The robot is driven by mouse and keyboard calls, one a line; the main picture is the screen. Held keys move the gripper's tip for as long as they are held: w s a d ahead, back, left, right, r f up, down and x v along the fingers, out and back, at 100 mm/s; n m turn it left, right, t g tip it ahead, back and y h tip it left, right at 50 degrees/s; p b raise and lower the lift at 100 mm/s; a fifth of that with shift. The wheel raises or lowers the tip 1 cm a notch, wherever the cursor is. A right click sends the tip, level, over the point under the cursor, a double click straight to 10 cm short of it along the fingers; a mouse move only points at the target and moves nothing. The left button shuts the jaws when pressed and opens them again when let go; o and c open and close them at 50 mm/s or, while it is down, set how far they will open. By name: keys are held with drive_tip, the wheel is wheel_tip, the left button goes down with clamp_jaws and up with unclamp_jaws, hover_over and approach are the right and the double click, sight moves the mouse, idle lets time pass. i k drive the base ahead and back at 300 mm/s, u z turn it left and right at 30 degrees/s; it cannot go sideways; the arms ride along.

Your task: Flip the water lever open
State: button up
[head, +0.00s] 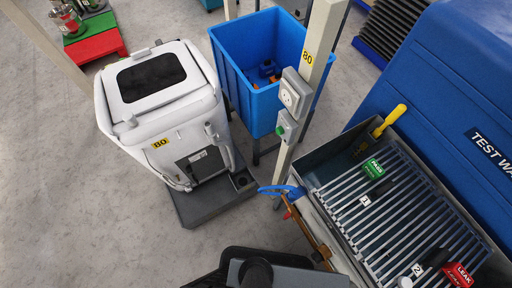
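A blue lever handle (282,190) shows at the left side of the grey metal water tank (330,222), near the foot of a beige post. It lies roughly level, its free end pointing left. A brass-coloured pipe (303,232) runs down from it along the tank's side, with a small red part beside it. I cannot tell from here how the valve inside is set. Dark parts at the bottom edge look like my own arm, below the lever and apart from it. My gripper's fingertips are not visible.
The tank's rack holds a green PASS block (373,169), a red LEAK block (458,274) and a yellow-handled tool (390,121). The post carries a socket box (291,95). A white machine (165,100) and blue bin (232,68) stand behind.

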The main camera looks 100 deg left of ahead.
sight(287, 215)
drive_tip(key=u, duration=2)
drive_tip(key=k, duration=0.15)
drive_tip(key=u, duration=3.75)
drive_tip(key=i, duration=0.8)
drive_tip(key=z, duration=2.05)
